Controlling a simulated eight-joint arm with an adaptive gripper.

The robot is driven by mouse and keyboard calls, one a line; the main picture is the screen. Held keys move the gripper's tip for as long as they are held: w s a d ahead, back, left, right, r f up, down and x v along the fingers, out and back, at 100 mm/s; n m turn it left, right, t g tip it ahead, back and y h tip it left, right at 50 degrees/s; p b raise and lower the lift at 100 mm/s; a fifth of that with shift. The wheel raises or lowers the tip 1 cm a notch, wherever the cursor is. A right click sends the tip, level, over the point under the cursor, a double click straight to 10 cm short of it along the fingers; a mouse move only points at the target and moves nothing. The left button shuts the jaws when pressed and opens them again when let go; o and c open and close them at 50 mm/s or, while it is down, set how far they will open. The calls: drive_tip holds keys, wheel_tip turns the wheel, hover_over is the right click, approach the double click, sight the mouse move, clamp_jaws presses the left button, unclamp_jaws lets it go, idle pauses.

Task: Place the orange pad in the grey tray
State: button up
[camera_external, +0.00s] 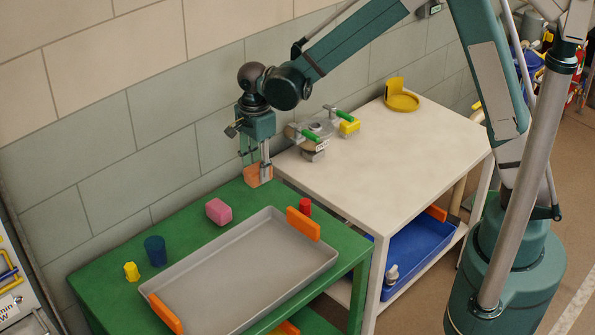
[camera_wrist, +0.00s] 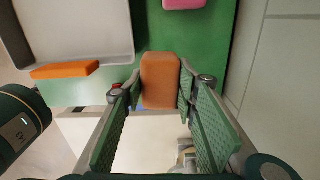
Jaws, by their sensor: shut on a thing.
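My gripper (camera_external: 258,160) hangs over the back right part of the green table, near its edge with the white table. It is shut on the orange pad (camera_external: 257,176) and holds it between its two fingers. In the wrist view the pad (camera_wrist: 160,80) sits between the green fingertips (camera_wrist: 160,88). The grey tray (camera_external: 205,282) lies on the green table, in front of the gripper in the external view, with orange handles. The inside of the tray looks empty. In the wrist view part of the tray (camera_wrist: 90,50) shows at upper left.
A pink block (camera_external: 218,211), a blue cup (camera_external: 155,250), a yellow cup (camera_external: 131,271) and a red cylinder (camera_external: 305,207) stand on the green table (camera_external: 105,270) around the tray. The white table (camera_external: 400,150) adjoins it, bearing valve parts with green handles (camera_external: 313,135) and a yellow dish (camera_external: 402,101).

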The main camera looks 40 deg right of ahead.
drive_tip(key=s+a, duration=0.5)
drive_tip(key=s, duration=0.4)
drive_tip(key=s+a, duration=0.5)
drive_tip(key=s, duration=0.4)
drive_tip(key=shift+s+a+r+n, duration=0.2)
drive_tip(key=shift+s+a+n, duration=0.05)
drive_tip(key=shift+s+n, duration=0.15)
drive_tip(key=shift+f, duration=0.1)
drive_tip(key=b, duration=0.2)
hover_over(276, 258)
drive_tip(key=shift+f, duration=3.05)
drive_tip(key=shift+f, duration=0.1)
drive_tip(key=shift+f+b, duration=0.4)
drive_tip(key=shift+f, duration=1.4)
drive_tip(key=shift+f, duration=0.2)
drive_tip(key=o, duration=0.8)
drive_tip(key=shift+c, duration=0.2)
drive_tip(key=shift+r, duration=0.1)
